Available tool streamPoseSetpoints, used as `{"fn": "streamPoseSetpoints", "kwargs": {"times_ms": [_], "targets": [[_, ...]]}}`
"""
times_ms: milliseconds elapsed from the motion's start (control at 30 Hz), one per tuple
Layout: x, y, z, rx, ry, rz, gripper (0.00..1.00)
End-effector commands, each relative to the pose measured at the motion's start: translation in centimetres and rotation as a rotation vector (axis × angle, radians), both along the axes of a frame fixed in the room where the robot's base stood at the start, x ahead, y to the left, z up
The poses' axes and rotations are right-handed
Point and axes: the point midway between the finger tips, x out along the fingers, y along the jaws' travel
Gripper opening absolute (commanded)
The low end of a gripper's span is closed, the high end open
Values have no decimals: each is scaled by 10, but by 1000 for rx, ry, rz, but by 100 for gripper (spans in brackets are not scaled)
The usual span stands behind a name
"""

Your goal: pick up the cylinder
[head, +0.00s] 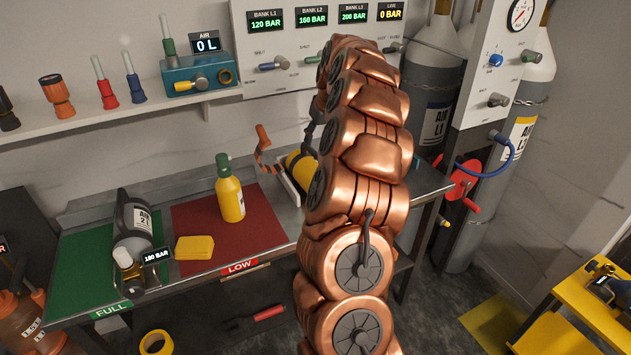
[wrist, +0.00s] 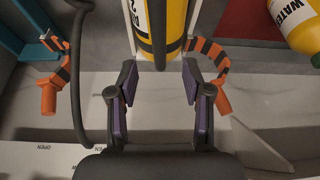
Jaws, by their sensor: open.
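A yellow cylinder (wrist: 177,22) with a white label lies in the wrist view between two pale rails, its dark end toward my gripper (wrist: 159,78). My gripper is open, one finger to each side below that end, with nothing between them. In the head view the same yellow cylinder (head: 300,168) lies in a cradle on the bench, partly hidden by my copper arm, which also hides my gripper. A dark grey cylinder (head: 128,222) marked AIR 2L lies on the green FULL mat, with a 180 BAR display at its valve.
Orange-and-black striped arms (wrist: 209,60) flank the cradle. A dark hose (wrist: 80,75) hangs at left. A yellow bottle (head: 230,198) and yellow cloth (head: 194,247) are on the red LOW mat (head: 270,229). A gauge panel (head: 270,35) stands behind; tall gas cylinders (head: 500,160) stand right.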

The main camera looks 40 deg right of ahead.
Motion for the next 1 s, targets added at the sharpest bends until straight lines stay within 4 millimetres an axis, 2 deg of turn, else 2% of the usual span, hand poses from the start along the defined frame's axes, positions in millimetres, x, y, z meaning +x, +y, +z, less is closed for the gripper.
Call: {"fn": "streamPoseSetpoints", "kwargs": {"times_ms": [233,467,667,800,1000], "targets": [[6,-3,-20,0,3,-1,50],[7,-3,-31,0,2,-1,50],[7,-3,-53,0,2,-2,50],[13,-4,-70,2,4,-2,50],[15,-5,-76,-1,0,-1,50]]}}
